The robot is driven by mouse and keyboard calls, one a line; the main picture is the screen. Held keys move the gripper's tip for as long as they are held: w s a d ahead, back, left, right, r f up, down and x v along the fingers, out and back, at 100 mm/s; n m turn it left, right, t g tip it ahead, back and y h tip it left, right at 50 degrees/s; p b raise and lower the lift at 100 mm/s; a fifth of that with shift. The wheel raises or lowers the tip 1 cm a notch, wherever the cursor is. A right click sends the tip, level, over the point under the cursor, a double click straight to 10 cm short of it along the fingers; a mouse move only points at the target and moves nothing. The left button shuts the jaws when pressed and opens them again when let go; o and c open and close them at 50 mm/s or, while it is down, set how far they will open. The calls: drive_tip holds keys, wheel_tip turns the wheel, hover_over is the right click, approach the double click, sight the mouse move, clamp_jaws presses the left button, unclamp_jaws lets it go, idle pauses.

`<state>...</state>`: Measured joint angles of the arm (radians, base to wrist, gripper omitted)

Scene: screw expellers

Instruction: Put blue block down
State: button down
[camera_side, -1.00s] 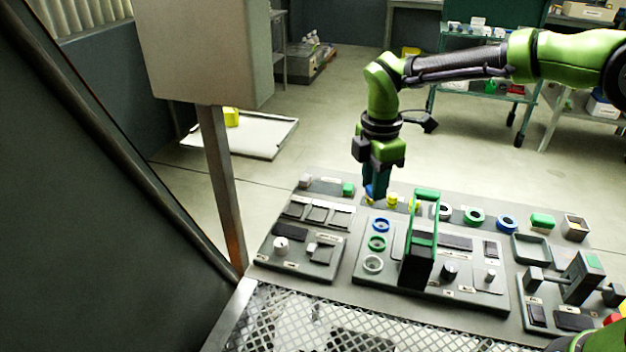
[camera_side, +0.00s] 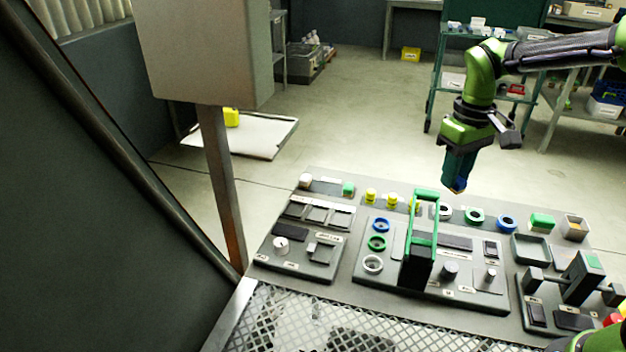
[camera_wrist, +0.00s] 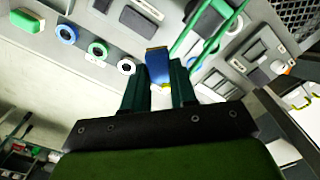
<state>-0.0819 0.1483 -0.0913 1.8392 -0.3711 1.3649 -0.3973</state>
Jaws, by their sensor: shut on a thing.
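My gripper (camera_side: 457,188) is raised above the back edge of the board in the side view. It is shut on the blue block (camera_wrist: 158,66), which shows clearly between the two dark green fingers in the wrist view. The block is blue with a yellow part at its lower end. In the side view only a small blue bit of it shows at the fingertips. The block is held in the air, clear of the board (camera_side: 345,262).
A green upright handle (camera_side: 426,196) stands up from the board. Yellow pieces (camera_side: 370,195) stand at the back left.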

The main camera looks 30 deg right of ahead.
drive_tip(key=r, duration=0.5)
drive_tip(key=shift+a+r, duration=0.1)
drive_tip(key=shift+a, duration=0.15)
drive_tip(key=s+a+n, duration=0.4)
drive_tip(key=a+n, duration=0.1)
drive_tip(key=a, duration=0.5)
drive_tip(key=n, duration=0.4)
hover_over(396, 323)
wheel_tip(396, 323, down, 19)
drive_tip(key=shift+r, duration=0.15)
drive_tip(key=shift+f, duration=2.15)
drive_tip(key=shift+f, duration=0.15)
drive_tip(key=c, duration=0.9)
unclamp_jaws()
